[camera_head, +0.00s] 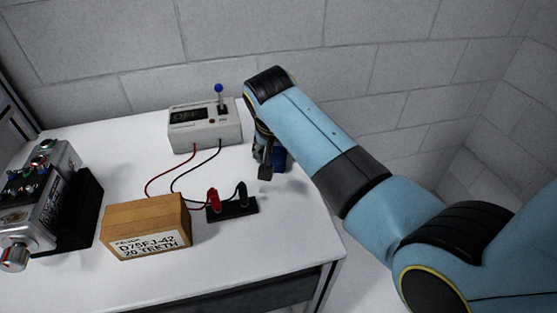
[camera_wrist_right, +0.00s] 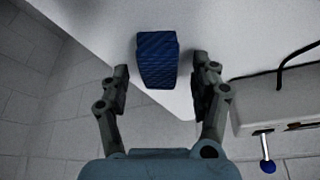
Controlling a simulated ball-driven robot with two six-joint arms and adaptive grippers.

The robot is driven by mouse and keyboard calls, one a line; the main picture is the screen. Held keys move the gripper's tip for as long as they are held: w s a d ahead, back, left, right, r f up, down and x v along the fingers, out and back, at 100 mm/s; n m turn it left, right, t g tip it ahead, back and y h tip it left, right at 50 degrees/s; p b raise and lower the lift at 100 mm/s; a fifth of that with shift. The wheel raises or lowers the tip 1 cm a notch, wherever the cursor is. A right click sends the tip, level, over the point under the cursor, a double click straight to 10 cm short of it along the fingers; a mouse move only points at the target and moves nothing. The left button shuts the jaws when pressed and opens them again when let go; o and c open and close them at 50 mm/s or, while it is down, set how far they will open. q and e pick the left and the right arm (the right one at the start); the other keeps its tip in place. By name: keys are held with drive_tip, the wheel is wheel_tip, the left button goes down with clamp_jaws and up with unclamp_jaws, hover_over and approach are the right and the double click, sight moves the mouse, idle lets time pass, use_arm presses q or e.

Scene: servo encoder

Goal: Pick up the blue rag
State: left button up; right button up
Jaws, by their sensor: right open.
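The blue rag (camera_wrist_right: 158,60) is a dark blue folded block with a ribbed surface, lying on the white table near its edge. In the right wrist view it sits just beyond and between my right gripper's fingertips (camera_wrist_right: 163,72), with a gap on either side. The fingers are spread and hold nothing. In the head view my right gripper (camera_head: 264,170) points down at the table's right side, and the blue rag (camera_head: 279,159) shows only partly behind it. My left gripper is in neither view.
A grey meter box (camera_head: 205,137) with a blue-knobbed lever stands at the back, left of my gripper. Red and black wires run to a black terminal block (camera_head: 232,209). A cardboard box (camera_head: 146,222) and a metal control unit (camera_head: 37,200) stand further left. The front right tabletop is clear.

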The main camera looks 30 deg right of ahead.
drive_tip(key=c, duration=1.1)
drive_tip(key=shift+r, duration=0.1)
